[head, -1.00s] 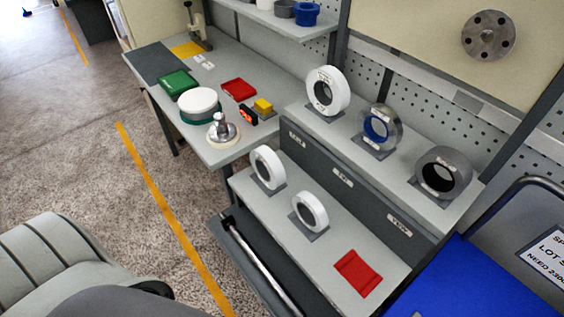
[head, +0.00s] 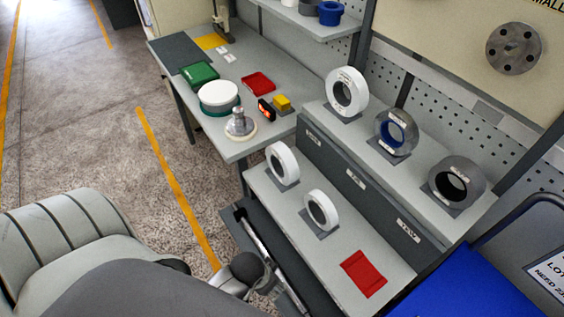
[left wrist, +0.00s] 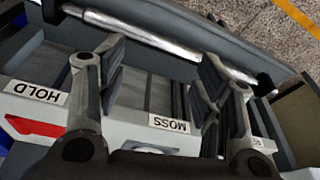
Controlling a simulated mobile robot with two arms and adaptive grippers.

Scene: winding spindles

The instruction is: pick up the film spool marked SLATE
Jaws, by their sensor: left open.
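Several film spools stand on a two-step grey rack. On the upper step are a white spool (head: 334,97), a clear-grey spool with a blue core (head: 412,131) and a dark grey spool (head: 470,168). On the lower step are a white spool (head: 270,168) and another white spool (head: 310,212). Spool markings are too small to read, so I cannot tell which is SLATE. My left gripper (head: 243,272) is below and in front of the lower step, apart from the spools. In the left wrist view my left gripper (left wrist: 162,82) is open and empty. My right gripper is out of view.
A red mat (head: 363,274) lies at the lower step's right end. The wrist view shows a HOLD label (left wrist: 36,92), a MOSS label (left wrist: 169,124) and a metal rail (left wrist: 150,38) in front of the rack. A blue surface (head: 440,285) stands at right; a cluttered table (head: 180,65) at left.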

